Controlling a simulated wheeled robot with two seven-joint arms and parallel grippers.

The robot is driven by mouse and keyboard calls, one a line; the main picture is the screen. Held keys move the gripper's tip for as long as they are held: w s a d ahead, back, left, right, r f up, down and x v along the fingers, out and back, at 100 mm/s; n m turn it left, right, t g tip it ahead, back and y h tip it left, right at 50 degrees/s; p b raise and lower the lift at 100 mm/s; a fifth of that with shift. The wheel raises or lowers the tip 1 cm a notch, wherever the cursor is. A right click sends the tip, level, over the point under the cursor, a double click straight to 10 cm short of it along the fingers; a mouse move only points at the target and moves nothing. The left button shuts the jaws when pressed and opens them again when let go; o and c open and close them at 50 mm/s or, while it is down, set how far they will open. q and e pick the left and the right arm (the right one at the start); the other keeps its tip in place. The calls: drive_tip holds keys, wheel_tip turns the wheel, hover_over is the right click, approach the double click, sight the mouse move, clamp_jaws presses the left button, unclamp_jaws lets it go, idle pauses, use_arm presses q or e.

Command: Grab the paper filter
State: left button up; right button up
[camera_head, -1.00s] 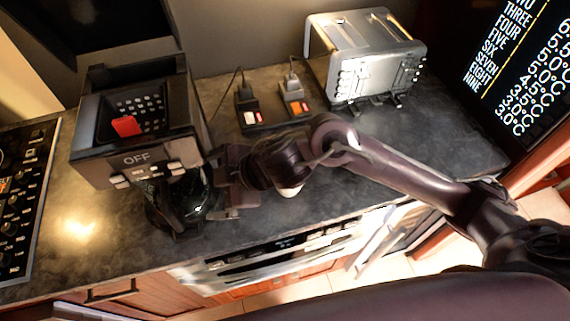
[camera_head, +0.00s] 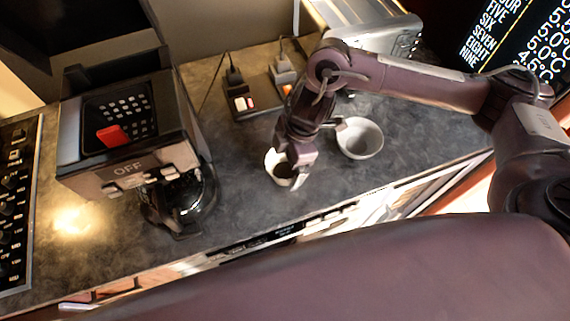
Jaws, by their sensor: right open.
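A small white round container (camera_head: 272,163) with a thin rim and a dark inside stands on the counter in the middle. A wider pale grey bowl-shaped piece (camera_head: 361,139) stands to its right. I cannot tell for sure which of the two is the paper filter. My right gripper (camera_head: 291,176) is open and points down over the small container, its fingers at the rim and partly hiding it. I cannot tell whether they touch it. My left gripper is not in view.
A black coffee maker (camera_head: 130,130) marked OFF, with a glass carafe (camera_head: 187,200), stands at the left. Switches (camera_head: 243,103) and a silver toaster (camera_head: 365,30) are behind. A stove (camera_head: 18,200) is at the far left. Counter (camera_head: 238,185) between carafe and container is clear.

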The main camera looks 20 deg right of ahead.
drive_tip(key=shift+x, duration=1.2)
drive_tip(key=c, duration=1.1)
drive_tip(key=shift+o, duration=0.2)
drive_tip(key=shift+r, duration=0.1)
